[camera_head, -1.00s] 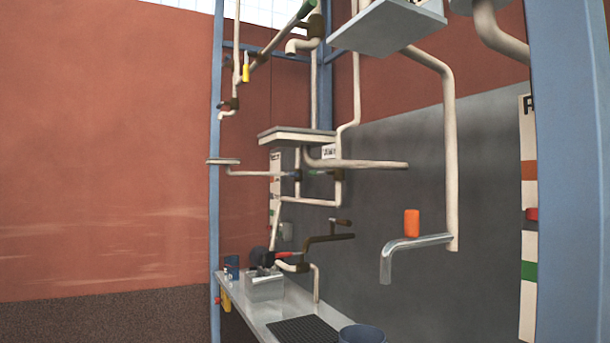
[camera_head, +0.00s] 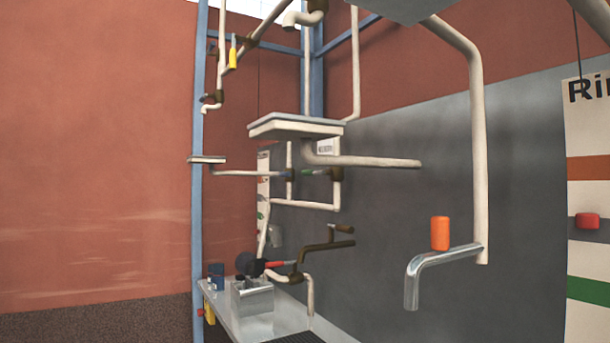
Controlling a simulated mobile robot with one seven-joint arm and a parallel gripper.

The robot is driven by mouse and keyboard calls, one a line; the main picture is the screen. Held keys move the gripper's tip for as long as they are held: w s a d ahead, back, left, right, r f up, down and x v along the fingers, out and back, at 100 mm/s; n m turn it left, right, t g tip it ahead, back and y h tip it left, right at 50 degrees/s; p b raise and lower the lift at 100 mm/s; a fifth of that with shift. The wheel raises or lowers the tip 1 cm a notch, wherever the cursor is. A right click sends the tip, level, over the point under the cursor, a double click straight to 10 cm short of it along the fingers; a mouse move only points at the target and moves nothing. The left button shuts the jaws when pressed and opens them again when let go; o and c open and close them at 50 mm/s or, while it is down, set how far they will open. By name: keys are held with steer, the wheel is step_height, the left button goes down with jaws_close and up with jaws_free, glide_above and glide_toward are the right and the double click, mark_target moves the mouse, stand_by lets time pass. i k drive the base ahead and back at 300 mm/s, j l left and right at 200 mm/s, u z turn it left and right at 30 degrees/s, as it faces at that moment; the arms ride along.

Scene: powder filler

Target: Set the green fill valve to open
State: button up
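A small green valve handle (camera_head: 315,172) sits on the cream pipework below the middle shelf, near the picture's centre. It lies roughly level, but it is too small and far off to tell its setting. I cannot tell for sure whether it is the fill valve. My gripper is not in view.
A chrome pipe (camera_head: 412,285) with an orange handle (camera_head: 440,233) juts out at right. A panel (camera_head: 592,245) with coloured bands and a red knob (camera_head: 587,221) stands far right. A counter (camera_head: 228,322) holds a metal box (camera_head: 252,301). A yellow handle (camera_head: 233,58) hangs upper left.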

mark_target(305, 173)
steer(key=i+j+z, duration=0.1)
steer(key=i+j, duration=0.95)
steer(key=j, duration=0.25)
steer(key=z, duration=0.05)
